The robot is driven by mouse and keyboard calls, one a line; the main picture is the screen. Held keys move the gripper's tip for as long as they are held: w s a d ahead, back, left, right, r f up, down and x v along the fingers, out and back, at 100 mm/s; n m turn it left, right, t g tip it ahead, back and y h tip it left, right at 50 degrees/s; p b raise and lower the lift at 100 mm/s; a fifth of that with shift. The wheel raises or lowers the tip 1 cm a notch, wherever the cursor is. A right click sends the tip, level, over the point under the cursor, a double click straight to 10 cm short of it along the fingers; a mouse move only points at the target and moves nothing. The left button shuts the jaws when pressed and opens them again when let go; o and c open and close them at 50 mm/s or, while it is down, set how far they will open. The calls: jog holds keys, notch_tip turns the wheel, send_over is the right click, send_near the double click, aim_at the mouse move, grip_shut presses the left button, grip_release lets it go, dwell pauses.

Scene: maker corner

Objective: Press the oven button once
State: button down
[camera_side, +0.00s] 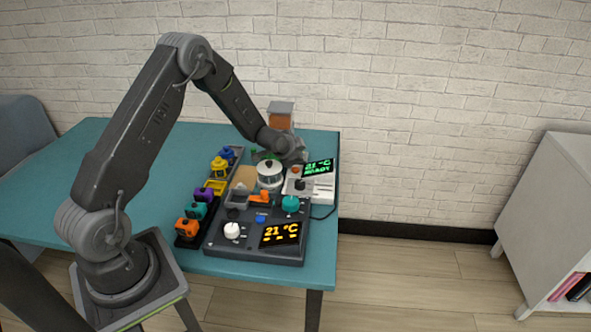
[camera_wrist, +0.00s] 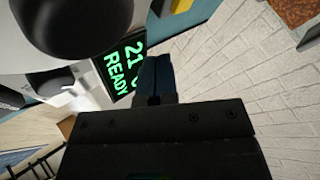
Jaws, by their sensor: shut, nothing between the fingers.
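The white unit (camera_side: 322,190) with a green display (camera_side: 319,166) reading "21 °C READY" stands at the right rear of the table; I take it as the oven. It has a small orange-red spot (camera_side: 295,170), perhaps the button, and a black knob (camera_side: 300,185). The display also shows in the wrist view (camera_wrist: 117,68), beside my fingertips. My gripper (camera_wrist: 157,78) is shut and empty. In the side view it is at the left rear of the white unit, its tips hard to make out. I cannot tell whether it touches anything.
A dark panel (camera_side: 215,243) with a yellow display (camera_side: 280,234), white knob (camera_side: 232,230) and blue button (camera_side: 260,219) lies in front. A glass-like pot (camera_side: 269,174) stands left of the white unit. A rack of coloured pieces (camera_side: 195,212) is farther left. The table's left (camera_side: 95,150) is clear.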

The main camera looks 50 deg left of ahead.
aim_at(295, 170)
jog(key=shift+f, duration=1)
jog(key=shift+f, duration=0.15)
dwell(1.3)
jog(key=shift+f, duration=0.3)
